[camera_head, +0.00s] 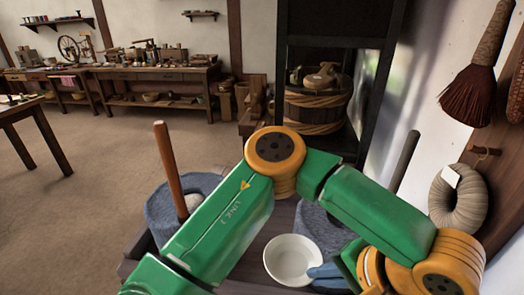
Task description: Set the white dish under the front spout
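A round white dish (289,261) shows at the bottom centre, in front of a grey stone quern (314,226). My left arm crosses the view, and its blue-grey gripper (318,273) comes from the right to the dish's right rim. The fingertips overlap that rim; whether they are closed on it is unclear. A second grey quern (160,220) with a wooden handle (168,160) stands to the left, partly behind my arm. No spout can be made out on either quern. My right gripper is not in view.
The querns stand on a dark bench (259,252). A coiled rope ring (459,197) and a brush (468,96) hang on the right wall. A wooden tub (317,107) stands in a dark frame behind. Open floor (110,165) lies at left.

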